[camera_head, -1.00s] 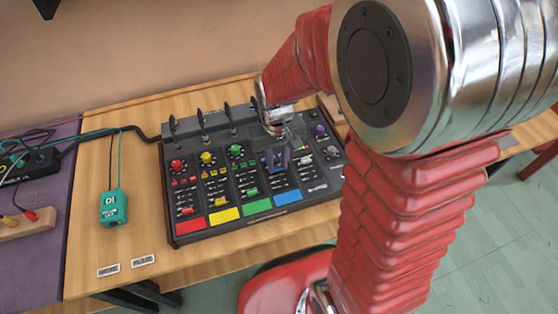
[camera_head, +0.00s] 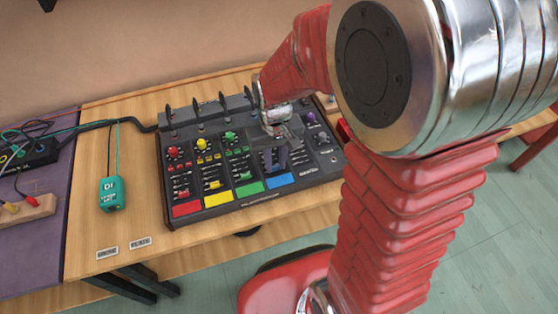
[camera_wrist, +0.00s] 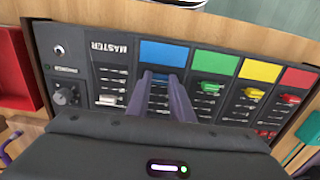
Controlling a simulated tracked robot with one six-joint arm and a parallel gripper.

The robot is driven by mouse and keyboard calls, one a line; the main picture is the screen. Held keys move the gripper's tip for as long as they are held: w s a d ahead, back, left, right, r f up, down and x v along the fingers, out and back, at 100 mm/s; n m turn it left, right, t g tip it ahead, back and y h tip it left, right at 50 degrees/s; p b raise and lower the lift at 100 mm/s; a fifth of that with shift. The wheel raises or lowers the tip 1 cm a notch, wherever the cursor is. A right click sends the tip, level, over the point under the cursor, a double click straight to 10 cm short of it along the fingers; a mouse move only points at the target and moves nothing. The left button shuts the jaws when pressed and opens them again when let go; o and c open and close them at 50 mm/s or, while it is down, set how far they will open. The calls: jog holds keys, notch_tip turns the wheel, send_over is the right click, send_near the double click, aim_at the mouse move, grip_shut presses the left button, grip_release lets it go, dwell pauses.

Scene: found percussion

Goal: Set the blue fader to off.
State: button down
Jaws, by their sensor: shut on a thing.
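A dark mixer (camera_head: 318,174) with colour-labelled channels lies on the wooden table. Its blue label (camera_head: 281,181) is the front end of the blue channel, and it also shows in the wrist view (camera_wrist: 165,52). My gripper (camera_head: 275,158) is down over the blue channel, behind that label. In the wrist view my gripper (camera_wrist: 162,76) has its two fingers close together over the blue fader's track. The blue fader's cap is hidden between or behind the fingers, so its exact position cannot be read.
The green fader (camera_wrist: 212,88), yellow fader (camera_wrist: 255,93) and red fader (camera_wrist: 290,98) are on one side of my fingers; the white master fader (camera_wrist: 107,99) is on the other. A teal DI box (camera_head: 112,194) stands left of the mixer. Bare table lies between them.

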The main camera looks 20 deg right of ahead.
aim_at(276, 167)
jog(key=shift+s, duration=0.2)
jog(key=c, duration=1.6)
grip_release()
jog(key=shift+o, duration=0.2)
jog(key=shift+r, duration=0.1)
jog(key=shift+r, duration=0.5)
notch_tip(276, 167, up, 12)
jog(key=shift+r, duration=0.25)
